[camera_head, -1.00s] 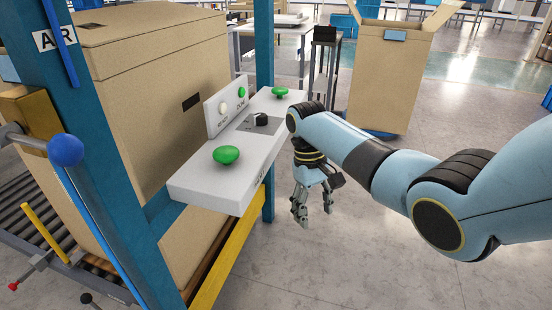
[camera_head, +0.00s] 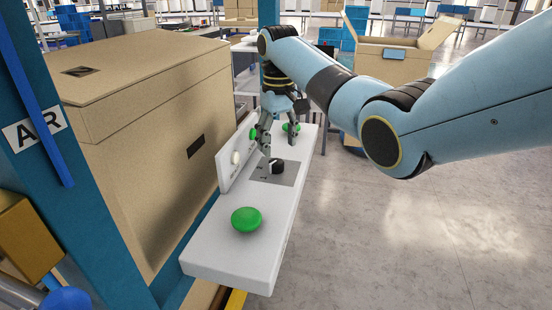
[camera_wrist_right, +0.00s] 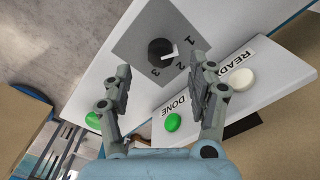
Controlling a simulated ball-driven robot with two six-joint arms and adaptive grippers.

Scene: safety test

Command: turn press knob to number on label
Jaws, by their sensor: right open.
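The black press knob (camera_head: 277,166) with a white pointer sits on a grey plate (camera_head: 258,178) on the white control panel (camera_head: 215,245). In the right wrist view, the knob (camera_wrist_right: 160,52) has the numbers 1, 2 and 3 beside it. Its white pointer faces the side of 1 and 2; I cannot tell exactly which. My right gripper (camera_head: 277,140) is open and empty above the panel, near the knob. In the right wrist view, its fingers (camera_wrist_right: 165,75) are spread, with the knob ahead between them, apart from it. My left gripper is out of view. No readable number label shows on the box.
Green mushroom buttons stand at the panel's near end (camera_head: 246,220) and far end (camera_head: 291,128). An upright plate (camera_head: 229,178) with READY and DONE lights stands along the panel's left edge. A large cardboard box (camera_head: 150,130) is left of it. Open floor lies right.

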